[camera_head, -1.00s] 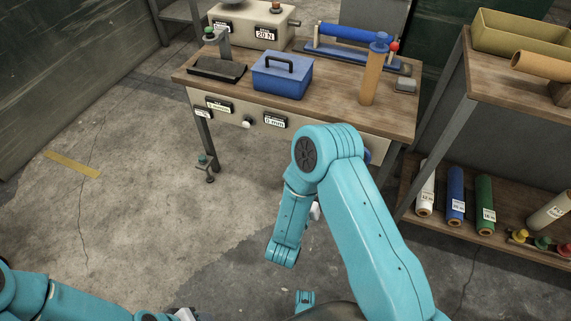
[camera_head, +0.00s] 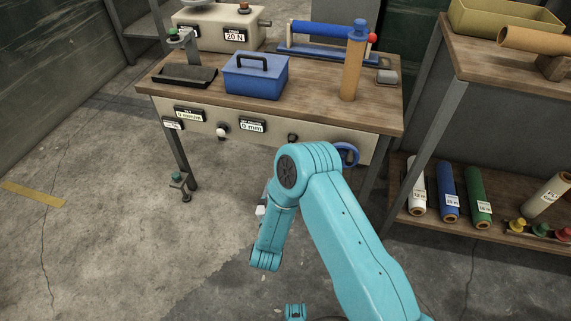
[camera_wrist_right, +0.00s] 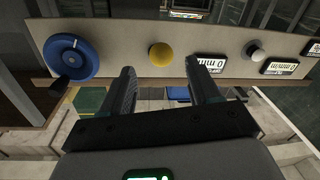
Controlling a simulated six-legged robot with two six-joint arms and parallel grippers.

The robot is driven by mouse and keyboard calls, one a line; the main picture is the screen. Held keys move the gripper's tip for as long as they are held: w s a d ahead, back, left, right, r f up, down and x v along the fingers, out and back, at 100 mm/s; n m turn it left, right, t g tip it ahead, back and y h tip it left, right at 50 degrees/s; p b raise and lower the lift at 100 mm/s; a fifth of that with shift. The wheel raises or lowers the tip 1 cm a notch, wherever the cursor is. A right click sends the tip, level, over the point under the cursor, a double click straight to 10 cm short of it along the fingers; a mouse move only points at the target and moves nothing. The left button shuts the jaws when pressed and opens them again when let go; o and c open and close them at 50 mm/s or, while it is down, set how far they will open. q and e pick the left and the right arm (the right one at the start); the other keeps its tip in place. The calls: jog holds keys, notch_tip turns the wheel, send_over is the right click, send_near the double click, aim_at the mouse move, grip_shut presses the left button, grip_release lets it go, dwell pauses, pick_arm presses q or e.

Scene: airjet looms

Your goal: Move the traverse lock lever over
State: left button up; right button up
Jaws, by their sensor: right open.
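No part is plainly marked as the traverse lock lever. A red ball (camera_head: 372,38) stands at the right end of the blue roller, and a green-topped arm (camera_head: 173,32) stands at the left of the bench; I cannot tell whether either is the lever. My left gripper is out of view.
The bench top (camera_head: 320,92) holds a blue toolbox (camera_head: 256,75), a black tray (camera_head: 185,76), a tan tube (camera_head: 353,68) and a blue roller (camera_head: 327,29). A shelf rack (camera_head: 520,75) with colored rolls stands at right. The floor at left is clear.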

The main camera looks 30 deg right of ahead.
jog(key=b+x, duration=0.2)
jog(key=x, duration=0.7)
jog(key=shift+a, duration=0.1)
grip_shut()
